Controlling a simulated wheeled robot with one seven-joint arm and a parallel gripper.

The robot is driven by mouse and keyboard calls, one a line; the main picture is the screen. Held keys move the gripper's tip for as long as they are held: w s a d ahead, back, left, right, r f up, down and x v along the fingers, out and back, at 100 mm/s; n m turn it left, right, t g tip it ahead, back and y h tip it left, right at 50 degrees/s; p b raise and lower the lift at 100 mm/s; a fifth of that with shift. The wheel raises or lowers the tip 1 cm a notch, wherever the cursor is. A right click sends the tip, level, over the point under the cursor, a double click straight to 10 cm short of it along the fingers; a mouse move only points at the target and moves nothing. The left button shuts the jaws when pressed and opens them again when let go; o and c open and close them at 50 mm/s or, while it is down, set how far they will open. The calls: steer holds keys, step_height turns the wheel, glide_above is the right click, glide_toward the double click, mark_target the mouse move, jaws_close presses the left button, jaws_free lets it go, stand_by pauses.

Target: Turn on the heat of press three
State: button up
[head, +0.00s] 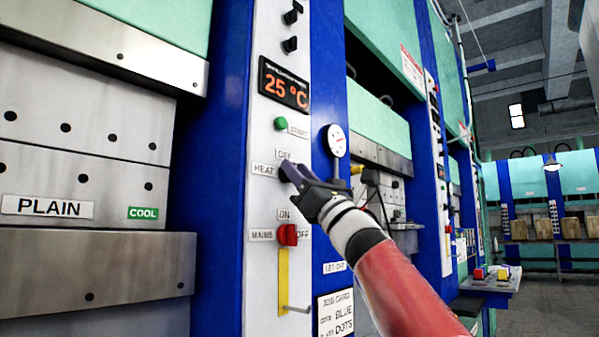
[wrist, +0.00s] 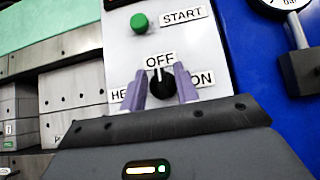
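The black heat knob (wrist: 163,90) is on the press's white control panel (head: 262,205), with its white mark pointing up at OFF. A HEAT label (head: 264,170) is left of it and an ON label (wrist: 201,79) right of it. My gripper (head: 287,170) is at the knob; in the wrist view its purple fingers (wrist: 160,78) stand apart on either side of it. I cannot tell whether they touch it. In the head view my gripper hides the knob. I see no press number.
A green START button (head: 281,124) is above the knob, and a red mains knob (head: 288,235) with a yellow strip (head: 283,280) is below. A round gauge (head: 336,140) sticks out at the right. PLAIN (head: 47,207) and COOL (head: 143,213) labels are on the platens at left.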

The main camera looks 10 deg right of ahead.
steer(key=c, duration=0.5)
steer(key=shift+o, duration=0.2)
